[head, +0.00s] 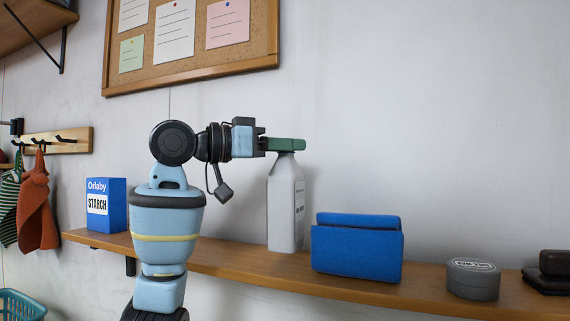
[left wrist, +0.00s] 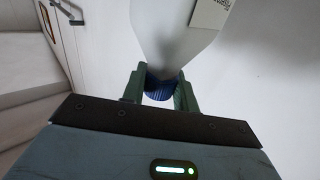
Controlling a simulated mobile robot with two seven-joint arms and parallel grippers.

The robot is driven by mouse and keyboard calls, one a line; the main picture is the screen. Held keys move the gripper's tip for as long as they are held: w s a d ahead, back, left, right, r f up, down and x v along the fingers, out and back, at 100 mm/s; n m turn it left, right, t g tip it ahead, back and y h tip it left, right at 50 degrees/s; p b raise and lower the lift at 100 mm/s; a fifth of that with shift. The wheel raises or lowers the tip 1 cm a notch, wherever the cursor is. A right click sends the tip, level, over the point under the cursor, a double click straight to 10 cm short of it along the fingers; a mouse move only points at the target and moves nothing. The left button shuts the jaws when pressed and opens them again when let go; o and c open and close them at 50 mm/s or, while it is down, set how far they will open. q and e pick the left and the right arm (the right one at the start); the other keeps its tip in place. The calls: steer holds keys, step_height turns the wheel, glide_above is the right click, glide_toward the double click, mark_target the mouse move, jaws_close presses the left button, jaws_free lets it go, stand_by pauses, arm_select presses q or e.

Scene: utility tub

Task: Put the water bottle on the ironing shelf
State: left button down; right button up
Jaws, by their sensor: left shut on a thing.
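The water bottle (head: 285,212) is pale grey-white with a printed label. It is upright at the wooden ironing shelf (head: 215,258), with its base over the shelf board. I cannot tell for sure whether the base touches the wood. My left gripper (head: 286,145) is at the bottle's top, its green fingers shut on the cap. In the left wrist view, the fingers (left wrist: 160,92) grip the blue cap (left wrist: 160,86) from both sides, and the bottle body (left wrist: 177,35) extends beyond them. My right gripper is not in view.
A blue case (head: 357,252) stands close to the bottle's right. A grey round tin (head: 473,279) and dark blocks (head: 548,272) sit farther right. A blue starch box (head: 106,205) stands at the left end. The wall is behind, with a corkboard (head: 190,75) above.

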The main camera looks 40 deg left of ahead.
mark_target(284, 158)
arm_select(q)
steer(key=shift+f, duration=1.65)
steer(key=c, duration=1.1)
jaws_free()
steer(key=v, duration=1.2)
